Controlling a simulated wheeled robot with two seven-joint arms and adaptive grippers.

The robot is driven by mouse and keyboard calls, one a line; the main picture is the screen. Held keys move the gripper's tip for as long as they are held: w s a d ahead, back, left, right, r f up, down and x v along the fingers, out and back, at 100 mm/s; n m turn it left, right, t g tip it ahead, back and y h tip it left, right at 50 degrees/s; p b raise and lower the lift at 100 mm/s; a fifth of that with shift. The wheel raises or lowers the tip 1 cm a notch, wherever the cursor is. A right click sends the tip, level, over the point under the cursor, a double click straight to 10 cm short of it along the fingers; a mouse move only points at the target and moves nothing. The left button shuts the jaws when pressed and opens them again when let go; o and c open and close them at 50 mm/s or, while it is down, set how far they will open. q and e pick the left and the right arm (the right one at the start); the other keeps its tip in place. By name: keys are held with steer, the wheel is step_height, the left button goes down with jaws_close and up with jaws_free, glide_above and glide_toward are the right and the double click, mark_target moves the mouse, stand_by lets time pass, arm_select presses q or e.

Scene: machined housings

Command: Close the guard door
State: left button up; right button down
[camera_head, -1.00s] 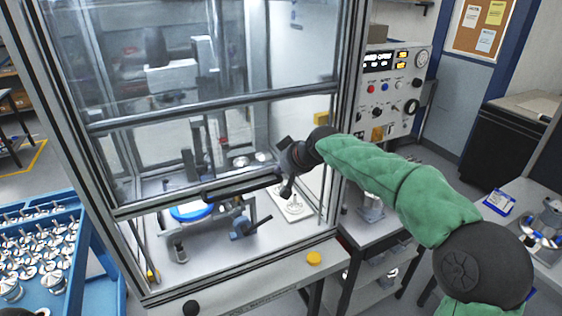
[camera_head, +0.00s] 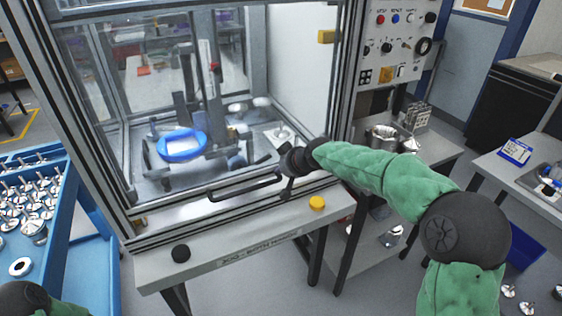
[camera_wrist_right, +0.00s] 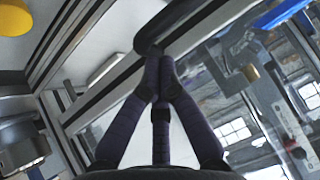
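The guard door (camera_head: 110,140) is a clear panel in a metal frame on the front of the machine enclosure. It is low, with its bottom rail close to the bench sill; I cannot tell whether a thin gap is left. Its dark bar handle (camera_head: 245,188) runs across the lower part. My right gripper (camera_head: 287,180) is at the right end of the handle. In the right wrist view, its fingertips (camera_wrist_right: 161,62) are together beside the dark handle (camera_wrist_right: 205,22), with nothing visible between them. My left gripper is out of view; only part of my left arm shows bottom left.
A blue fixture ring (camera_head: 182,146) sits inside the enclosure. A black button (camera_head: 181,254) and a yellow button (camera_head: 317,202) are on the bench front. A control panel (camera_head: 400,45) is at the right. A blue tray (camera_head: 85,262) of metal parts stands at the left.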

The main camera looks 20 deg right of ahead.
arm_select(q)
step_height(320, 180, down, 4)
steer(key=b, duration=0.3)
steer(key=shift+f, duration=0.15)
arm_select(e)
step_height(320, 180, down, 6)
steer(key=shift+f, duration=0.25)
steer(key=shift+a+f, duration=0.1)
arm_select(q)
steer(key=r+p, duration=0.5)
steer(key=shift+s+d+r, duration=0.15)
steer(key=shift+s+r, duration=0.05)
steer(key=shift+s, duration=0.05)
arm_select(e)
steer(key=w+r+v, duration=0.2)
steer(key=v, duration=1.1)
steer(key=shift+r, duration=0.2)
steer(key=shift+w, duration=0.1)
